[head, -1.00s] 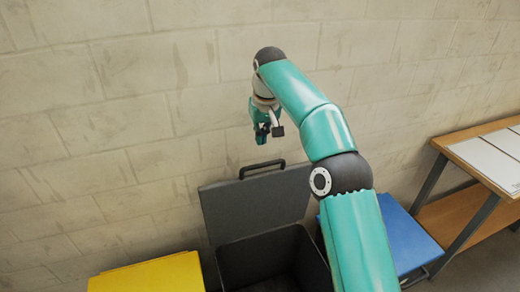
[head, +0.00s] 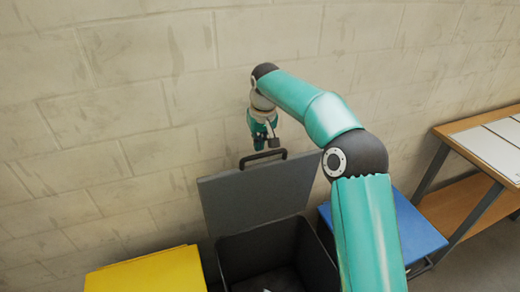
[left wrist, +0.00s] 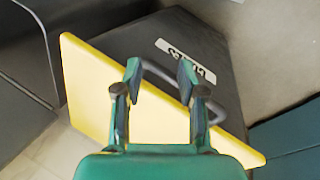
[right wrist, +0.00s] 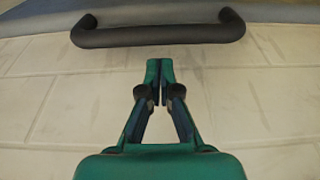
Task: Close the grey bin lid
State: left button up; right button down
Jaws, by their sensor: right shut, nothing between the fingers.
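The grey bin (head: 225,258) stands against the wall with its lid (head: 255,195) raised and leaning back, so its dark inside shows. A black handle (head: 262,155) sits on the lid's top edge. My right gripper (head: 259,147) is shut and empty, just above and by the handle in the head view. In the right wrist view the shut fingertips (right wrist: 160,64) point toward the handle (right wrist: 157,36), with a small gap in the picture; contact cannot be told. My left gripper (left wrist: 160,72) is open and empty in the left wrist view, over a yellow lid (left wrist: 150,105).
The yellow-lidded bin (head: 150,272) stands left of the grey bin. A blue-lidded bin (head: 415,235) stands on the right, partly behind my right arm. A wooden table (head: 470,130) is at the far right. The block wall (head: 120,90) is close behind the lid.

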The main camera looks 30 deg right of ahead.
jog(key=shift+s+a, duration=0.2)
jog(key=shift+s, duration=0.35)
jog(key=shift+s+a, duration=0.15)
jog(key=shift+s, duration=0.4)
